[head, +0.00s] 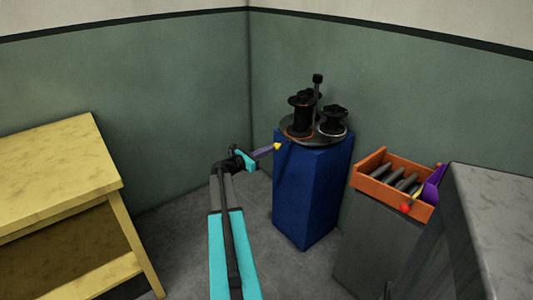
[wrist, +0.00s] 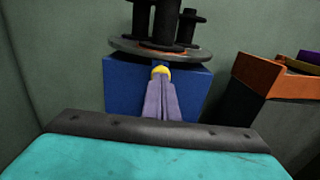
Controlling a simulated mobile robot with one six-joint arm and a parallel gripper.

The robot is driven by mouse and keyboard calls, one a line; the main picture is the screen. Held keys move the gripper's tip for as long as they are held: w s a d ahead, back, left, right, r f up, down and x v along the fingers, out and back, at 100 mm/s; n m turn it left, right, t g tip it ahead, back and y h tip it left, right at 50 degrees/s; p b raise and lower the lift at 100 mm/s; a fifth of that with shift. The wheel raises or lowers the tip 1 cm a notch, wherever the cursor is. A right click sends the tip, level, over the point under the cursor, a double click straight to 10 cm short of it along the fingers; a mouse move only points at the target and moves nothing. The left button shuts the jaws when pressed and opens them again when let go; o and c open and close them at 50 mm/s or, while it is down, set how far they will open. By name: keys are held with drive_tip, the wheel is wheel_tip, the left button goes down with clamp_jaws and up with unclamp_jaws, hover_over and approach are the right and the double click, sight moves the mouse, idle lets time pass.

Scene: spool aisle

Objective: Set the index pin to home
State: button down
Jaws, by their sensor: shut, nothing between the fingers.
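A yellow knob (head: 278,147), which looks like the index pin's head, shows at the upper front of the blue pedestal (head: 312,195), just below the round grey plate (head: 325,139). It also shows in the wrist view (wrist: 160,70). My gripper (head: 271,149) is shut and empty, its grey-purple fingers pointing at the knob. In the wrist view the fingertips (wrist: 161,80) are right at the knob's lower side. I cannot tell whether they touch it. The pin's shaft and any home mark are hidden or too small to tell.
Several black spools (head: 302,115) and a thin post (head: 317,85) stand on the plate. Right of the pedestal, an orange tray (head: 374,188) with dark pieces sits on a grey block. A yellow table (head: 60,170) stands left.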

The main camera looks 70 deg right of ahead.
drive_tip(key=shift+s+d, duration=0.15)
drive_tip(key=shift+s, duration=0.15)
drive_tip(key=shift+r, duration=0.1)
drive_tip(key=shift+w, duration=0.1)
drive_tip(key=v, duration=1.4)
drive_tip(key=shift+w, duration=0.2)
